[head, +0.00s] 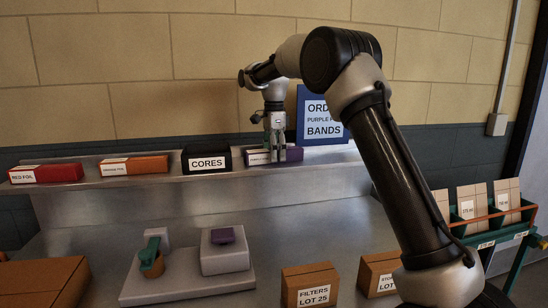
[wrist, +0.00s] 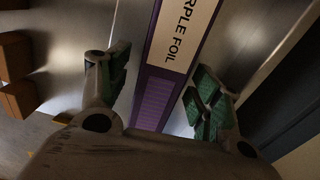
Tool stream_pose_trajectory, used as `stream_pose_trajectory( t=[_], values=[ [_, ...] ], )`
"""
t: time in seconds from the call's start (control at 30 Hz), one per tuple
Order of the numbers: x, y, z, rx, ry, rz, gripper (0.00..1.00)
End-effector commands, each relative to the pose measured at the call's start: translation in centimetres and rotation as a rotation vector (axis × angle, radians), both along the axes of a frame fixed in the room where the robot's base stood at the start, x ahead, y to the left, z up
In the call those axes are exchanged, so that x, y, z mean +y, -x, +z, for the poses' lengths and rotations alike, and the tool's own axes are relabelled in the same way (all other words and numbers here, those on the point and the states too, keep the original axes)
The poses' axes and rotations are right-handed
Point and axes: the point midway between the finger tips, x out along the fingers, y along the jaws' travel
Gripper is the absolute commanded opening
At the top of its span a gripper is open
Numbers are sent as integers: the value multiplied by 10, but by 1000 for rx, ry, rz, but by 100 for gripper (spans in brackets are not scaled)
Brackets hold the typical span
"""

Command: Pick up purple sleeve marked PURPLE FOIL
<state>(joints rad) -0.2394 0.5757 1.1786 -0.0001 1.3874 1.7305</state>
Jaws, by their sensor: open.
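The purple sleeve (wrist: 157,92) with a white label reading "...RPLE FOIL" lies between the fingers of my gripper (wrist: 158,95) in the wrist view. The fingers are apart, with visible gaps on both sides of the sleeve. In the head view the purple sleeve (head: 294,154) lies on the raised metal shelf, below the order sign, its label partly hidden by my gripper. My gripper (head: 275,153) points down at the sleeve there. Contact cannot be made out.
On the shelf (head: 120,188), a black CORES box (head: 206,159), an orange sleeve (head: 134,166) and a red sleeve (head: 46,173) stand to the left. The blue-framed order sign (head: 340,125) stands behind. Cartons (head: 310,287) and a grey fixture (head: 187,283) are below.

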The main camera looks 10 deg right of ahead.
Motion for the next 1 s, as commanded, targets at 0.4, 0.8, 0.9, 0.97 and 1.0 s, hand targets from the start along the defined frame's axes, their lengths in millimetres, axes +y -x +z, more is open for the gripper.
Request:
stream_pose_trajectory(
  t=[0.4,0.8,0.9,0.97,1.0],
  values=[
    [0,0,1,0,0,0,14],
    [0,-1,16,-4,-1,0,14],
    [0,-1,37,-6,-1,0,14],
    [0,-1,50,-5,-1,0,14],
    [0,-1,59,-5,-1,0,14]
  ],
)
